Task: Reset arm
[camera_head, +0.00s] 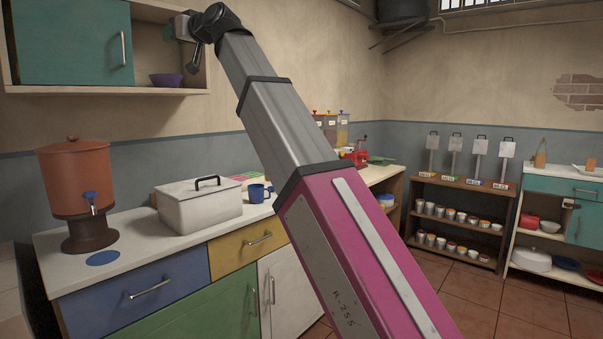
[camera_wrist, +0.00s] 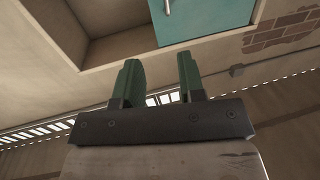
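My arm reaches up and to the left across the head view, its pink link (camera_head: 350,265) in front and its grey link (camera_head: 270,105) beyond. My gripper (camera_head: 170,32) is at the upper left, raised in front of the open shelf (camera_head: 185,90) beside the teal cupboard door (camera_head: 70,42). In the wrist view my gripper (camera_wrist: 158,68) shows two green fingers standing apart, with nothing between them. It is open and empty. In the head view the fingers are too small to make out clearly.
A purple bowl (camera_head: 166,80) sits on the shelf just below my gripper. A low rack with cups (camera_head: 455,215) stands at the back right. Tiled floor is clear at right.

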